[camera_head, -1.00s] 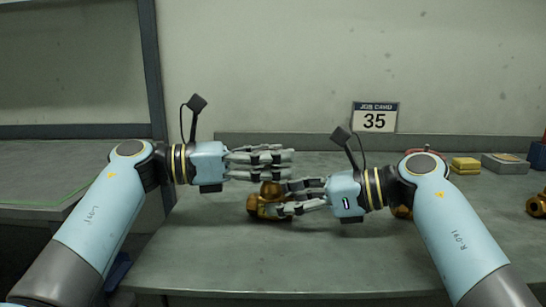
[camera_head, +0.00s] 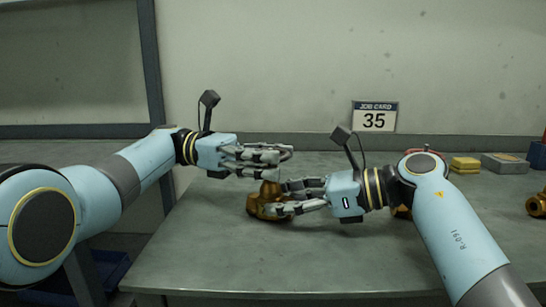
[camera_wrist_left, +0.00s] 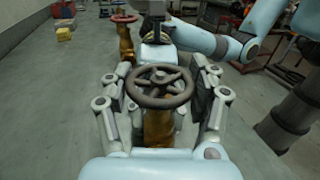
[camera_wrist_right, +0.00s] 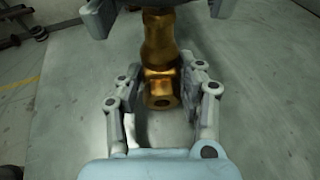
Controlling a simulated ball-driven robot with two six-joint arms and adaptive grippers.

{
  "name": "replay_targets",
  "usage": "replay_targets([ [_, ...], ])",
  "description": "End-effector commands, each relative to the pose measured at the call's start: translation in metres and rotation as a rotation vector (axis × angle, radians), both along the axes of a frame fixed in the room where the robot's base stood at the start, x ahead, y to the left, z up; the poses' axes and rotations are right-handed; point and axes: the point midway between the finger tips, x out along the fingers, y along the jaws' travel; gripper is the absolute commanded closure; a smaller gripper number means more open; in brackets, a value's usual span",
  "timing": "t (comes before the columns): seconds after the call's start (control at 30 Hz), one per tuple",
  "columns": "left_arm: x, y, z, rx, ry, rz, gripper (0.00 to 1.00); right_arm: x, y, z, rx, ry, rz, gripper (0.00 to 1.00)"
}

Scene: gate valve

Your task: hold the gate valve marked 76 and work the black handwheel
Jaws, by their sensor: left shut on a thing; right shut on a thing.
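The brass gate valve (camera_head: 262,205) stands on the bench, low in the middle of the head view. It also shows in the right wrist view (camera_wrist_right: 160,65). My right gripper (camera_head: 285,200) is shut on its body from the right. The black handwheel (camera_wrist_left: 160,102) tops the valve in the left wrist view, with a spoked rim. My left gripper (camera_head: 275,165) comes from the upper left and is shut on the handwheel, fingers at both sides of the rim. The fingers hide the wheel in the head view. No 76 marking is readable.
A job card (camera_head: 375,117) on the wall reads 35. A second brass valve with a red handwheel (camera_wrist_left: 124,18) stands beyond, partly behind my right arm. Yellow blocks (camera_head: 465,164), a grey box (camera_head: 505,163) and a brass part (camera_head: 538,204) lie at right. The front bench is clear.

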Motion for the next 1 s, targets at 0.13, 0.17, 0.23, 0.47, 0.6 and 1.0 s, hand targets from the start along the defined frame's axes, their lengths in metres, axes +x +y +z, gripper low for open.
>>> replay_targets([
  [0.13, 0.000, 0.001, -0.003, 0.004, 0.007, -0.007, 0.72, -0.001, 0.000, -0.001, -0.001, 0.001, 0.002, 0.81],
  [0.17, -0.001, 0.001, -0.003, 0.004, 0.007, -0.008, 0.72, -0.001, 0.000, -0.001, -0.001, 0.001, 0.002, 0.81],
  [0.23, -0.001, 0.001, -0.003, 0.004, 0.007, -0.008, 0.72, -0.001, 0.000, -0.001, -0.001, 0.001, 0.002, 0.81],
  [0.47, -0.001, 0.001, -0.003, 0.004, 0.008, -0.009, 0.35, 0.000, 0.000, -0.001, -0.001, 0.001, 0.001, 0.81],
  [0.6, -0.001, 0.001, -0.002, 0.002, 0.007, -0.009, 0.17, 0.000, 0.000, -0.001, -0.001, 0.001, 0.001, 0.81],
  [1.0, 0.000, 0.000, 0.009, -0.001, 0.000, -0.009, 0.15, 0.000, 0.000, -0.001, -0.001, 0.001, -0.001, 0.81],
])
